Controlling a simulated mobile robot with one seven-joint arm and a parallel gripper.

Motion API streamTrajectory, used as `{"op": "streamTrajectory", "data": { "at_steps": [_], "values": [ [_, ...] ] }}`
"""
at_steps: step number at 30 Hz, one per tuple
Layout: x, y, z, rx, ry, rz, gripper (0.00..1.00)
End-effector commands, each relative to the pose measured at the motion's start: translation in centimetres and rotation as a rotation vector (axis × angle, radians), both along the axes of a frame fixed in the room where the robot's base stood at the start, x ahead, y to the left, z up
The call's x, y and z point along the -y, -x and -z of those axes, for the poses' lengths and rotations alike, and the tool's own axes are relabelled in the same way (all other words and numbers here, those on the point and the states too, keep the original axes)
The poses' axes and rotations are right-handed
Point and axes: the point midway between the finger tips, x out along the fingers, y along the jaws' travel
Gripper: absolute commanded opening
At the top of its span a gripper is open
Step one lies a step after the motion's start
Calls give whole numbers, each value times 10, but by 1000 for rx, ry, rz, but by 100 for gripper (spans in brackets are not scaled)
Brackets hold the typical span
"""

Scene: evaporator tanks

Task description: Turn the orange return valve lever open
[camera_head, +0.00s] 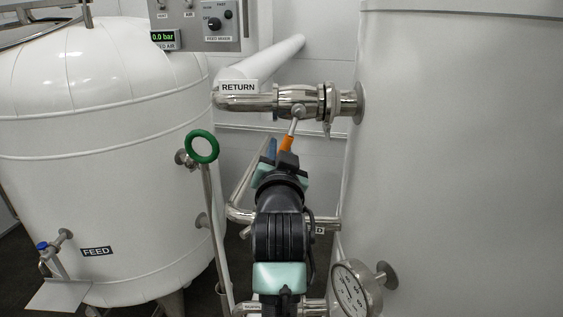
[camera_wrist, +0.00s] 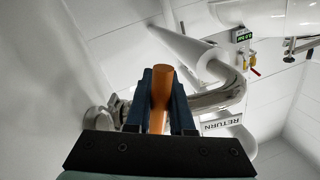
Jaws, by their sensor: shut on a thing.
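The orange return valve lever (camera_head: 287,144) hangs down from the steel valve body (camera_head: 297,101) in the head view, tilted slightly left at its lower end. The valve sits in the pipe beside the RETURN label (camera_head: 239,86). My gripper (camera_head: 282,158) is at the orange end of the lever. In the wrist view the orange grip (camera_wrist: 162,88) stands between the two dark fingers of my gripper (camera_wrist: 160,100), which are shut on it. The valve body is mostly hidden behind the fingers there. The RETURN label (camera_wrist: 221,123) shows right of the fingers.
A white FEED tank (camera_head: 90,170) stands at the left and a large white tank (camera_head: 460,160) at the right. A green ring handle (camera_head: 202,146) is left of my arm. A round gauge (camera_head: 352,290) is low at the right. A control panel (camera_head: 200,22) hangs above.

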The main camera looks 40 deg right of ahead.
Motion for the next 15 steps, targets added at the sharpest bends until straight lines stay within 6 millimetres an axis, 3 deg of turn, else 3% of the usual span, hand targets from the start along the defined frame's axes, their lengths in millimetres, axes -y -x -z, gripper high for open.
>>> {"op": "streamTrajectory", "data": {
  "at_steps": [3,15],
  "values": [
    [-15,-11,-2,76,-83,-18,0],
    [-32,-25,-24,297,-347,-15,0]
  ]
}}
